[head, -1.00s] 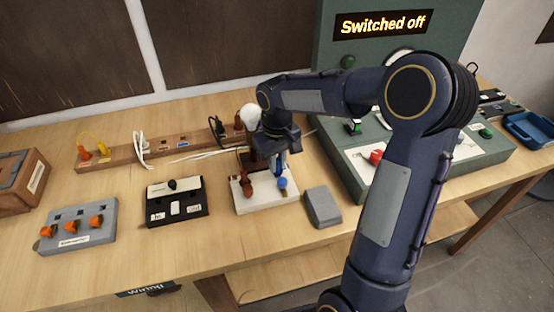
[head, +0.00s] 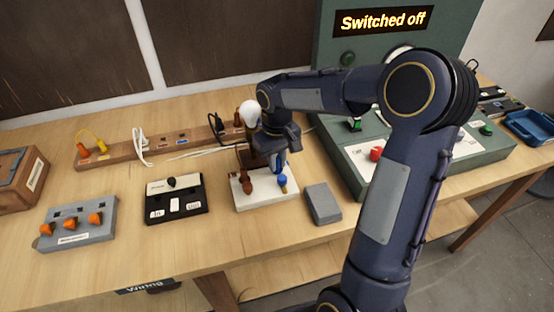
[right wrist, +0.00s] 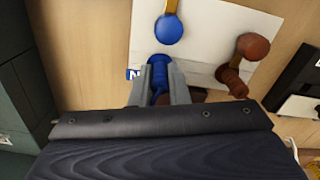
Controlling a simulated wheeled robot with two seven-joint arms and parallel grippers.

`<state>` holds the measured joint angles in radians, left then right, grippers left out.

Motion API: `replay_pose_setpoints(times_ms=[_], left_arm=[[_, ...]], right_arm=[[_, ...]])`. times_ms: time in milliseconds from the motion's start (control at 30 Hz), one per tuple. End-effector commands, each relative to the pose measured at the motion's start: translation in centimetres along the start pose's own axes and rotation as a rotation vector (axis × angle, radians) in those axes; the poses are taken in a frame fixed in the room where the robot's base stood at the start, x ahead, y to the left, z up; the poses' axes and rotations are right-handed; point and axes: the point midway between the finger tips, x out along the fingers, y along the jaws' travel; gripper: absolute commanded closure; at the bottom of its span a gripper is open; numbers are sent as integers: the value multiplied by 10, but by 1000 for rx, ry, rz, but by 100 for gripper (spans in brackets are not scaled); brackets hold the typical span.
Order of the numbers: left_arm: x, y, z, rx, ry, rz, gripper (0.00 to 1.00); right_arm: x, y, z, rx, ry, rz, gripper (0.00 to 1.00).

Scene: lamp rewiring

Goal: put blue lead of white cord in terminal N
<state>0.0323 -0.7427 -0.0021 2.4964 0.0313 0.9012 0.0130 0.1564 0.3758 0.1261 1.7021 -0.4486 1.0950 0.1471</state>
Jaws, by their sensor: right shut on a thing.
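A white terminal base (head: 262,199) stands mid-table in the head view, with a brown fitting (head: 248,185) and a blue knob (head: 282,181) on it. My right gripper (head: 279,160) is low over the base's back side. In the right wrist view its fingers (right wrist: 159,92) are closed around a blue piece, the blue lead (right wrist: 157,72), close beside the N label (right wrist: 131,74). The blue knob (right wrist: 168,28) lies just beyond the fingertips, apart from them. Whether the lead's tip is inside the terminal is hidden. My left gripper is not in view.
A black switch box (head: 176,206), a grey box with orange knobs (head: 75,224) and a grey block (head: 322,204) flank the base. A wooden rail (head: 110,157) with leads and a white cord (head: 205,152) lies behind. A green panel reads "Switched off" (head: 384,20).

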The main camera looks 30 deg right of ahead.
Motion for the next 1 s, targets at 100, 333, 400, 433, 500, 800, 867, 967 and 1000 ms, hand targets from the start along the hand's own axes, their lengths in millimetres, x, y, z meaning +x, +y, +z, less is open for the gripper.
replay_pose_setpoints(times_ms=[100,333,400,433,500,800,867,967,1000], left_arm=[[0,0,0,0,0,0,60],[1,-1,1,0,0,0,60],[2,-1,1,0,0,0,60],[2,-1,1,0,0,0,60],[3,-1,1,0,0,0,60],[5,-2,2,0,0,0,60],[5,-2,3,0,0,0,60],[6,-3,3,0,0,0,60],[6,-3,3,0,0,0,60]], right_arm=[[0,0,0,0,0,0,100],[2,0,0,0,0,0,100],[3,0,0,0,0,0,100],[4,0,0,0,0,0,100],[4,0,0,0,0,0,100],[8,0,0,0,0,0,100],[9,0,0,0,-1,0,100],[10,0,0,0,-1,0,100],[10,0,0,0,-1,0,100]])
